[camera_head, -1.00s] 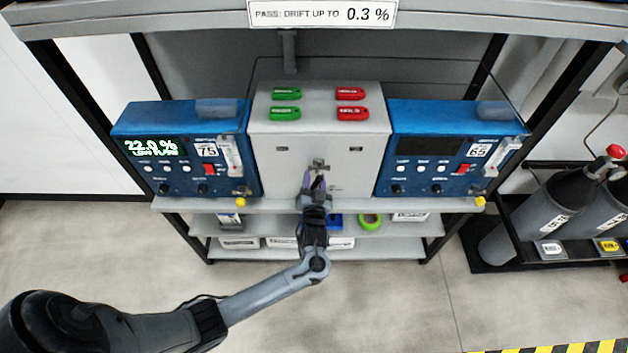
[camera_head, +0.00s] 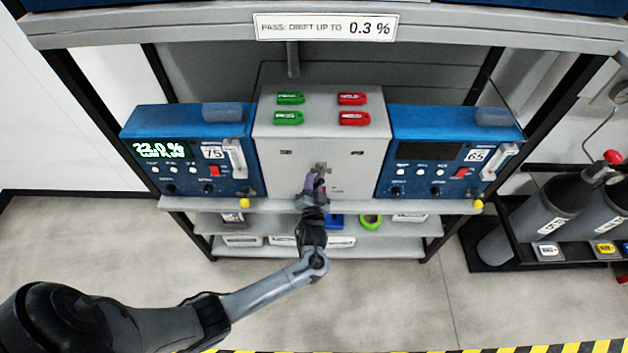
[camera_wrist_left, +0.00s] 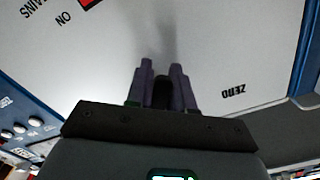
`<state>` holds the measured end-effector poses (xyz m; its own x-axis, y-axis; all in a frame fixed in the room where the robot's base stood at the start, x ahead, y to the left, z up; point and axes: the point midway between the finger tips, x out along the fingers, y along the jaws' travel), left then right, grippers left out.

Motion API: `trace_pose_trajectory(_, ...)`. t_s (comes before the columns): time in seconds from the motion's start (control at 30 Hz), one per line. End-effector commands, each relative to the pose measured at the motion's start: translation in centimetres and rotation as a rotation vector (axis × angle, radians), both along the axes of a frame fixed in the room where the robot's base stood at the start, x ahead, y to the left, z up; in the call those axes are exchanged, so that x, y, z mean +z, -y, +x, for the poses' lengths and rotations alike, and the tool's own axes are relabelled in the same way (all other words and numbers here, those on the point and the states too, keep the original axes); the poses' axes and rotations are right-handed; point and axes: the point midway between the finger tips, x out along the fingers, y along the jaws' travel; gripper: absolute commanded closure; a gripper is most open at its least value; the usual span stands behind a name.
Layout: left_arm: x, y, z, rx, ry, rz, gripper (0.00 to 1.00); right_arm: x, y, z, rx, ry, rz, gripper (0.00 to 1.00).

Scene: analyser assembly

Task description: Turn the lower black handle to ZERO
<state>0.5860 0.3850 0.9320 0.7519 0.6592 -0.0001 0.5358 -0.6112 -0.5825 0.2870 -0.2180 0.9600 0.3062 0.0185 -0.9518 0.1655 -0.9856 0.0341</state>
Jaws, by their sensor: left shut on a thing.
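My left gripper (camera_head: 314,183) is at the lower front of the light grey central panel (camera_head: 290,165), just below a grey fitting (camera_head: 320,168). In the left wrist view, its two purple-grey fingers (camera_wrist_left: 161,85) are closed around a dark piece, the lower black handle (camera_wrist_left: 162,93). The fingers and gripper body hide most of the handle, so I cannot tell its exact angle. My right gripper is in neither view.
A blue analyser reading 22.0 % (camera_head: 190,150) stands left of the panel, and another blue analyser (camera_head: 445,150) with a dark screen stands right. Green tags (camera_head: 289,98) and red tags (camera_head: 352,98) lie on top. Gas cylinders (camera_head: 548,215) stand at the right.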

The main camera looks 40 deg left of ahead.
Motion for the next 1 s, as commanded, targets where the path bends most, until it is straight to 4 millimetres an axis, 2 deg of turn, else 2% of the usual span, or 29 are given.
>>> trace_pose_trajectory(0.03,0.0,0.0,0.0,-0.001,0.002,0.0,1.0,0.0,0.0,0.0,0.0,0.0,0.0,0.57)
trace_pose_trajectory(0.07,0.0,0.0,0.0,-0.001,0.002,0.0,0.74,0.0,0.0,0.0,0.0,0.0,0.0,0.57)
trace_pose_trajectory(0.17,0.0,0.0,0.0,-0.001,0.002,0.0,0.58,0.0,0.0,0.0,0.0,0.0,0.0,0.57)
trace_pose_trajectory(0.57,0.0,0.4,-0.4,-0.001,0.001,-0.001,0.57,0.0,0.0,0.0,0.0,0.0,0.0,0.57)
trace_pose_trajectory(0.77,0.0,2.0,-2.2,-0.002,0.001,-0.005,0.57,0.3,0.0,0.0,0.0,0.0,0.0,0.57)
trace_pose_trajectory(1.0,-0.1,4.8,-5.4,-0.002,0.0,-0.004,0.57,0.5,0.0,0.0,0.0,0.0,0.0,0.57)
